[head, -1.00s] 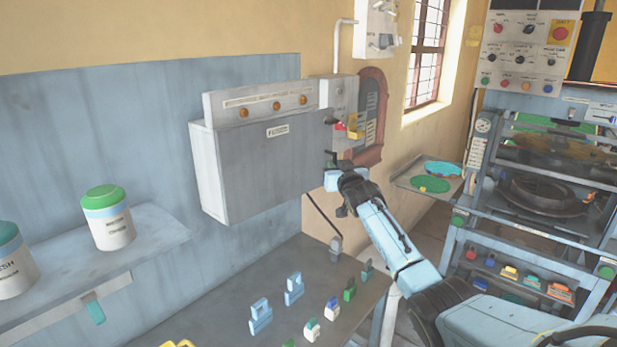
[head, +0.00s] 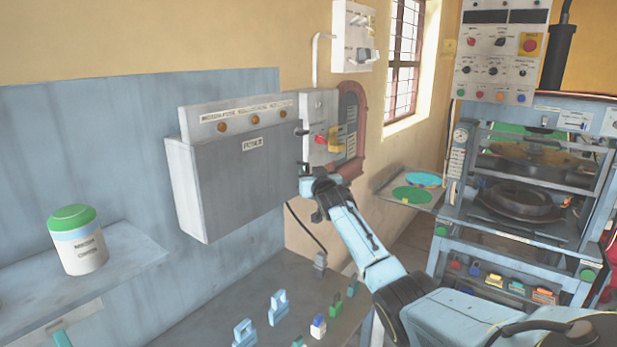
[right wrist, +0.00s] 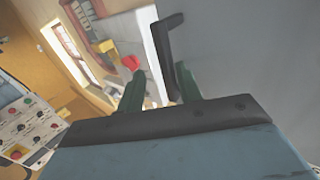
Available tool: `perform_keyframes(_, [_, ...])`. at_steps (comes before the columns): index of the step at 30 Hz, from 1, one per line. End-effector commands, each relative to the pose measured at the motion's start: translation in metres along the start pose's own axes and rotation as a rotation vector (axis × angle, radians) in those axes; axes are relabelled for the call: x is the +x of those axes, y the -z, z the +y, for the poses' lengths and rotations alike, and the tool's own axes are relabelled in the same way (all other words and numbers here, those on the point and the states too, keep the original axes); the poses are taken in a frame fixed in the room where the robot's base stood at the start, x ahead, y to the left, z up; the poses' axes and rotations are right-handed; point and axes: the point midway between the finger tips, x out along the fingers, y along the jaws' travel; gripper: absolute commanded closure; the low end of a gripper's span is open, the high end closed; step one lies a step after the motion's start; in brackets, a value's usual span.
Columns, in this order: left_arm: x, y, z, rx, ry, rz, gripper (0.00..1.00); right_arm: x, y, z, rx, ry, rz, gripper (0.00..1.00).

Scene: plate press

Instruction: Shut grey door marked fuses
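The grey door (head: 240,175) marked FUSES is the front of a wall cabinet in the head view. It looks shut or nearly shut; I cannot tell whether a narrow gap remains at its right edge. My right gripper (head: 308,172) is at the door's right edge. In the right wrist view, the two dark green fingers of the gripper (right wrist: 158,80) are apart. A black bar-shaped handle (right wrist: 168,48) on the grey door reaches down between them, close to the right finger. I cannot tell whether they touch. My left gripper is out of view.
A switch box with red and yellow parts (head: 335,138) adjoins the cabinet's right side. Below is a grey bench (head: 240,300) with several small coloured blocks. A shelf with a green-lidded jar (head: 77,240) is at left. A press rack (head: 520,190) stands at right.

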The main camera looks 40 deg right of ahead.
Motion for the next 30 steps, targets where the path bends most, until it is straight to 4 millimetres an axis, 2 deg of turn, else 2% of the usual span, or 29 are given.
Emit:
perform_keyframes(17, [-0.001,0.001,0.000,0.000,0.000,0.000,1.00,-0.007,-0.004,-0.003,0.001,0.005,-0.004,0.67])
perform_keyframes(30, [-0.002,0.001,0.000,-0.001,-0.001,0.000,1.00,-0.058,-0.004,-0.002,0.000,0.004,-0.005,0.67])
